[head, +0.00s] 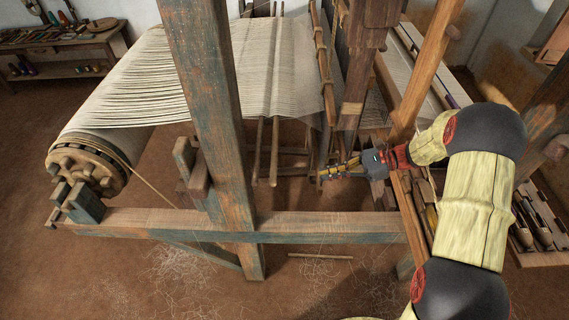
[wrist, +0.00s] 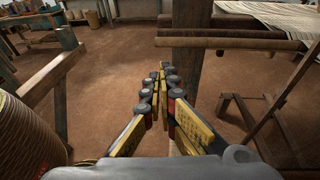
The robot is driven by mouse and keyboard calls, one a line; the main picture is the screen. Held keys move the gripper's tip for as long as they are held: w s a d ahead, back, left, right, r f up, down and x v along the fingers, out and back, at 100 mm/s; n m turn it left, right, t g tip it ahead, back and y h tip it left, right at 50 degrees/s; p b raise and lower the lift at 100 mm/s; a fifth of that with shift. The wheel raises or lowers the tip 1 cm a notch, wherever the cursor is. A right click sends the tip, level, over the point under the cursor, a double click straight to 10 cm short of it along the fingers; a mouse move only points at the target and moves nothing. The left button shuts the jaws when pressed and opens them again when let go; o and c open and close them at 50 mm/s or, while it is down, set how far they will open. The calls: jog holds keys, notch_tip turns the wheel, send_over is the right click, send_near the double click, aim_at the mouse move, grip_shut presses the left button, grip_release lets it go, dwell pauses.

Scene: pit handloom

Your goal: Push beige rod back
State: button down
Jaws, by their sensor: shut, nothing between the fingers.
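A long beige rod (head: 321,55) runs front to back beside the edge of the pale warp cloth. A light brown rod in the wrist view (wrist: 230,43) crosses above and beyond my fingertips and appears to be the same one; its left end shows. My gripper (head: 322,174), with yellow and black fingers, points left below the rod's near end in the head view. Its fingers are shut and empty, and the tips meet in the wrist view (wrist: 161,70). I cannot tell whether they touch anything.
A thick upright post (head: 207,130) stands left of my gripper, with a horizontal beam (head: 300,225) in front and below. Thin hanging sticks (head: 275,150) are under the warp (head: 270,60). A loose stick (head: 320,256) lies on the floor.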

jog(key=w+a+f+m+t+b, duration=0.1)
jog(key=w+a, duration=0.2)
jog(key=a, duration=0.9)
jog(key=shift+a+t+y+b, duration=0.3)
jog(key=shift+b, duration=0.05)
jog(key=shift+a+p, duration=0.5)
jog(key=shift+a, duration=0.3)
jog(key=shift+d, duration=0.1)
jog(key=d+r+p, duration=0.2)
jog(key=d, duration=1.2)
jog(key=shift+s+r, duration=0.2)
jog(key=shift+r, duration=0.05)
